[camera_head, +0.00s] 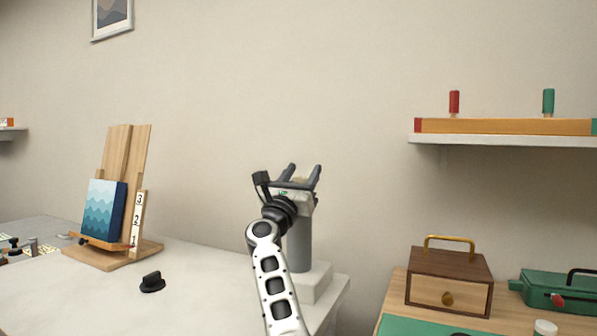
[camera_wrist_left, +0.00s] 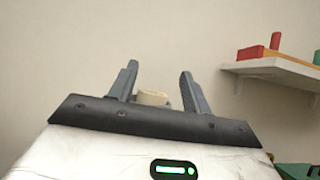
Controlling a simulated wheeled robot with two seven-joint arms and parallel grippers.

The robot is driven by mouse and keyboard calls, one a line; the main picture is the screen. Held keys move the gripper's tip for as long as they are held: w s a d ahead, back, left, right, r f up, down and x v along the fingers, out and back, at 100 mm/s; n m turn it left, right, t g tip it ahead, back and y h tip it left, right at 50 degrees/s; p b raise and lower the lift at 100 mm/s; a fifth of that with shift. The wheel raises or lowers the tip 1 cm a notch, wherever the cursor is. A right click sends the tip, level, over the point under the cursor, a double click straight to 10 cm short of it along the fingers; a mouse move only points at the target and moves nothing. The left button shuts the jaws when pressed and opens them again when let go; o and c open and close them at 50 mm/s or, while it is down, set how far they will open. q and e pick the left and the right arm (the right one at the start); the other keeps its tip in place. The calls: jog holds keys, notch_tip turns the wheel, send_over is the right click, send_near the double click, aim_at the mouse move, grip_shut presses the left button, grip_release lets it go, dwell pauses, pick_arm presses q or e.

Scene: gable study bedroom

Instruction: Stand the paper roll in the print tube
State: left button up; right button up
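The grey print tube (camera_head: 299,248) stands upright on a pale block at the right end of the white table, partly hidden by my left arm. A cream roll end, apparently the paper roll (camera_wrist_left: 152,97), shows between the finger lines in the left wrist view, with gaps on both sides. Most of the roll is hidden behind my gripper, and I cannot tell how deep it sits in the tube. My left gripper (camera_head: 304,176) is open, at the height of the tube's top, with its fingers apart. My right gripper is not in view.
An easel (camera_head: 122,200) with a blue wave picture and a black knob (camera_head: 152,282) are on the white table (camera_head: 215,285). A wooden drawer box (camera_head: 449,282) and a green case (camera_head: 556,290) stand right. A wall shelf (camera_head: 505,139) hangs above them.

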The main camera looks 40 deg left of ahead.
pick_arm(q)
jog(key=shift+w+a+f+g, duration=0.15)
jog(key=shift+a+f, duration=0.05)
jog(key=shift+f, duration=0.35)
jog(key=shift+w+a+f+g, duration=0.1)
jog(key=shift+a+f+g, duration=0.1)
jog(key=shift+f, duration=0.35)
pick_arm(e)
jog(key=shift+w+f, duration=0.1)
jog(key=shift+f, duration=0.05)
pick_arm(q)
jog(key=shift+r, duration=0.15)
jog(key=r, duration=0.2)
jog(key=r+p, duration=0.1)
jog(key=r, duration=0.1)
jog(key=s+d+r+p, duration=0.1)
jog(key=r, duration=0.1)
jog(key=s+d+r+p, duration=0.2)
jog(key=s+d+r, duration=0.6)
jog(key=s+r, duration=0.1)
jog(key=shift+s+d, duration=0.3)
jog(key=shift+s, duration=0.35)
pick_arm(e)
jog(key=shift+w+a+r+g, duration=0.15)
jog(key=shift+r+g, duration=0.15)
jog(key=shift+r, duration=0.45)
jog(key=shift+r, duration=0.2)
